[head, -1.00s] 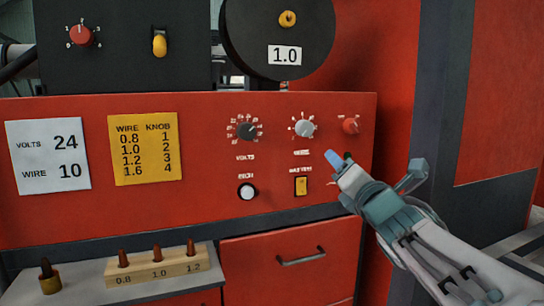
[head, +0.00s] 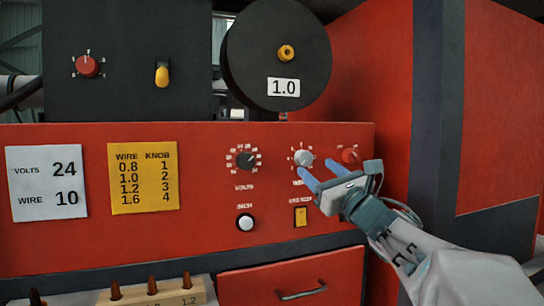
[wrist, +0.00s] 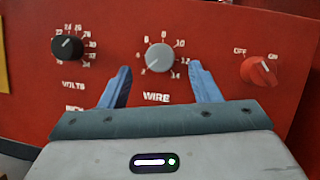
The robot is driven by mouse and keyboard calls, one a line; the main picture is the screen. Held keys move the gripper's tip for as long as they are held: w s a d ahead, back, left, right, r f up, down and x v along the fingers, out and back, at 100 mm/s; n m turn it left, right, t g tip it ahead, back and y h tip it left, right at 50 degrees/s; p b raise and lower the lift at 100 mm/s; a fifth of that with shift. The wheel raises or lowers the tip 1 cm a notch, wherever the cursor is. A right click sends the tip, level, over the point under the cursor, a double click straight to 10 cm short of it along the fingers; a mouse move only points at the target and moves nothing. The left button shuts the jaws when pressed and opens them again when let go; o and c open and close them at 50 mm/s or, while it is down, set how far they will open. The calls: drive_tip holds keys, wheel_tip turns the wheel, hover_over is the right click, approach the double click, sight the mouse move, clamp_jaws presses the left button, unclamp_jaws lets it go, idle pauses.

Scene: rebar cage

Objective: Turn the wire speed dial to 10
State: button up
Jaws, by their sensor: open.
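The wire speed dial (head: 303,158) is a grey round knob on the red panel, labelled WIRE. In the wrist view the dial (wrist: 160,58) sits between and a little beyond my fingertips. Its pointer mark seems to point to the lower left, toward the low numbers; 10 is at its upper right. My gripper (head: 319,170) is open and empty, its blue fingers spread just below and right of the dial in the head view. In the wrist view my gripper (wrist: 160,67) has one finger on each side; contact with the knob does not show.
A black VOLTS dial (head: 246,159) is left of the wire dial, and a red OFF/ON knob (head: 351,158) is close on its right. A yellow switch (head: 301,217) is below. A white card (head: 46,183) reads VOLTS 24, WIRE 10. A yellow chart (head: 143,181) hangs beside it.

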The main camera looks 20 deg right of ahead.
sight(307, 161)
drive_tip(key=shift+p+x, duration=0.45)
drive_tip(key=shift+x, duration=1.7)
drive_tip(key=c, duration=1)
drive_tip(key=shift+f+m+b, duration=0.15)
drive_tip(key=shift+m+b, duration=0.15)
drive_tip(key=shift+b, duration=0.25)
